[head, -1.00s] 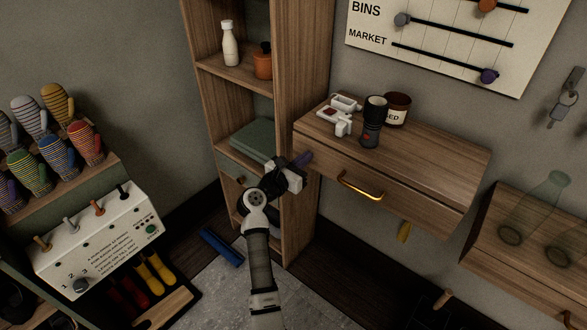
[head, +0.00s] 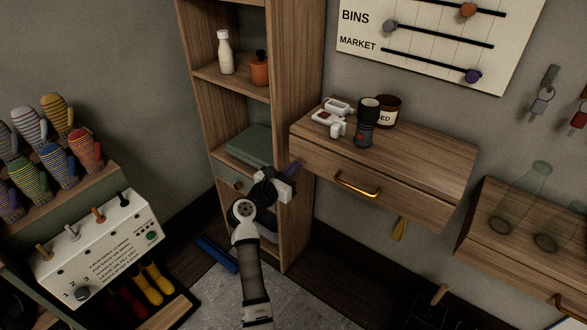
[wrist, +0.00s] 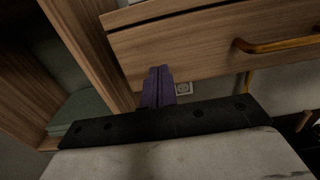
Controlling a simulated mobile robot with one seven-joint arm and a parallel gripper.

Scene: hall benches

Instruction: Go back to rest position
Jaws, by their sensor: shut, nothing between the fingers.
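My gripper (head: 294,168) is in front of the tall wooden shelf, near the left end of the wall-mounted drawer unit (head: 420,160). Its purple fingers also show in the wrist view (wrist: 158,88), pressed together with nothing between them. In the wrist view the fingertips appear in front of the drawer's lower edge; I cannot tell whether they touch it. My arm reaches up from the bottom of the head view.
The drawer's brass handle (head: 357,187) is right of my gripper. A flashlight (head: 366,122), a white device (head: 331,118) and a brown jar (head: 387,111) stand on top. The tall shelf (head: 296,120) is close by. A glass-bottle shelf (head: 500,248) is at right.

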